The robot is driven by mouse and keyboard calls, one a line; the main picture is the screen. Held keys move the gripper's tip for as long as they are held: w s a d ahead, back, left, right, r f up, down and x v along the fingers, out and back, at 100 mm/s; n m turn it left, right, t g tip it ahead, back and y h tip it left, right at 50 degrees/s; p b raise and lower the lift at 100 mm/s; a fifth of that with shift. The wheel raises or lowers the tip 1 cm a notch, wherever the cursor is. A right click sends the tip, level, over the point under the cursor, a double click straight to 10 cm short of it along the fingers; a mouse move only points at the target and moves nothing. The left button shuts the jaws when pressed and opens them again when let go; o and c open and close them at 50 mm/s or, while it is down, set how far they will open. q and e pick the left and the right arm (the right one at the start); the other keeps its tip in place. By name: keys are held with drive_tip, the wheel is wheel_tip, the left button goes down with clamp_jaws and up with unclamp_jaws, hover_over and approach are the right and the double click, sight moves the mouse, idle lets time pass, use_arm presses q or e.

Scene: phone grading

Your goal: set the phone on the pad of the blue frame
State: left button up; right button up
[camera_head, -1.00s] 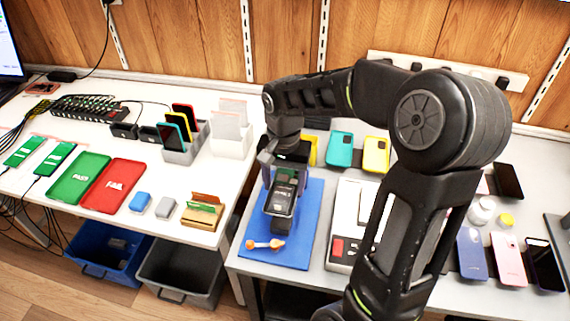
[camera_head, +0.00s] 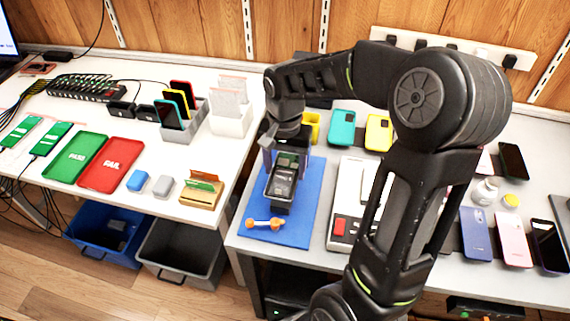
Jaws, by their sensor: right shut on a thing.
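A dark phone (camera_head: 282,184) is over the blue mat on the right-hand table, tilted with its lower end toward the front edge. My right gripper (camera_head: 285,158) is shut on its upper end; the fingers are partly hidden by my wrist. I cannot tell whether the phone touches what lies under it. A blue surface (camera_head: 300,215) shows around it; its raised parts and pad are mostly hidden by the phone and gripper. My left gripper is not in view.
An orange-and-white tool (camera_head: 265,223) lies on the mat in front of the phone. A white-and-grey device (camera_head: 350,195) stands close to the right. Teal (camera_head: 342,128) and yellow (camera_head: 378,132) cases lie behind. Several phones lie at right. A grey bin (camera_head: 180,250) is below left.

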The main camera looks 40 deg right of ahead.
drive_tip(key=shift+f+b, duration=1.5)
drive_tip(key=shift+f, duration=0.9)
drive_tip(key=shift+f, duration=0.35)
idle(0.3)
drive_tip(key=o, duration=1.5)
drive_tip(key=shift+o, duration=0.3)
drive_tip(key=shift+o, duration=1)
drive_tip(key=shift+r, duration=0.25)
drive_tip(key=shift+r+p, duration=0.3)
